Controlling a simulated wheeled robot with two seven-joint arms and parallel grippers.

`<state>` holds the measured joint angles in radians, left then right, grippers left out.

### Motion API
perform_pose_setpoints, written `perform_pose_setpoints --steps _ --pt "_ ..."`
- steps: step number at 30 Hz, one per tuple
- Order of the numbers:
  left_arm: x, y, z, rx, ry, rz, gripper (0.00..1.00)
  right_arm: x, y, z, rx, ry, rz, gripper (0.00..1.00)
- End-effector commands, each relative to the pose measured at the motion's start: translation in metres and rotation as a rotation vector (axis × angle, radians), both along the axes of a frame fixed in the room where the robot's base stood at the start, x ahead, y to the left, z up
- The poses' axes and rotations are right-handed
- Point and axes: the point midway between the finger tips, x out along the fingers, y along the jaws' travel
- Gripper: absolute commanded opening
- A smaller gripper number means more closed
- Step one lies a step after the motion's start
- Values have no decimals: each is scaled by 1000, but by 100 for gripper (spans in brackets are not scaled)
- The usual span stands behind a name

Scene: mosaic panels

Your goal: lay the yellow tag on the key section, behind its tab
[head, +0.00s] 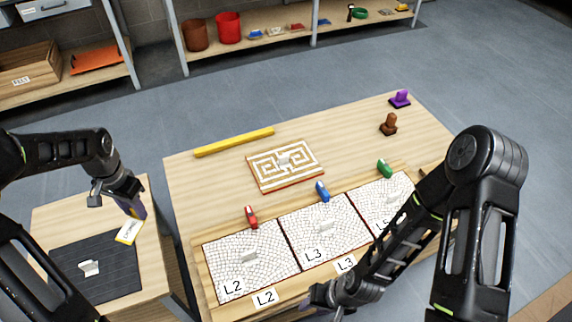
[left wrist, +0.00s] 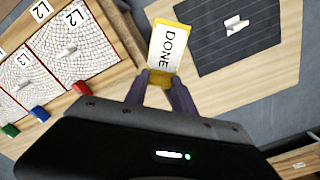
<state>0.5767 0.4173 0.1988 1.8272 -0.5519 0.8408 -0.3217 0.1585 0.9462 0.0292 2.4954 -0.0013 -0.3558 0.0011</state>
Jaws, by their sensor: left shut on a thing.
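The yellow tag (head: 129,232) has a white face reading "DONE" in the left wrist view (left wrist: 167,50). My left gripper (head: 137,212) is shut on the tag's edge, above the small side table; its fingers also show in the left wrist view (left wrist: 160,80). The key section (head: 262,178), a panel with a tan and white meander pattern, lies on the main table's middle, away from the tag. Its pale upright tab (head: 284,160) stands near its centre. My right gripper (head: 325,296) is low over the main table's front edge, its fingers unclear.
White mosaic panels (head: 225,262) labelled L2 and L3 and a third lie in a wooden tray, with red, blue and green clips behind. A yellow bar (head: 234,142) lies behind the key section. A dark panel (head: 110,262) with a tab lies on the side table (head: 60,215).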

Motion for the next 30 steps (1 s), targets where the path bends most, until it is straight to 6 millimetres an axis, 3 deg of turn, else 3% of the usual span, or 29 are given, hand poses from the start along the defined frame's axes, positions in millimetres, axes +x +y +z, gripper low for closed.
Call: perform_pose_setpoints --steps 8,11,18,22,25,30 --pt "3 -9 -3 -1 0 8 0 0 0 0 0 0 0 36" --pt "10 -33 -10 -5 2 34 0 0 0 0 0 0 0 36" --pt "25 -131 -36 -5 5 166 0 0 0 0 0 0 0 36" --pt "24 -176 -48 -2 3 234 0 0 0 0 0 0 0 36" --pt "23 -193 -52 0 0 269 0 0 0 0 0 0 0 36" --pt "22 -197 -53 1 0 284 0 0 0 0 0 0 0 36"
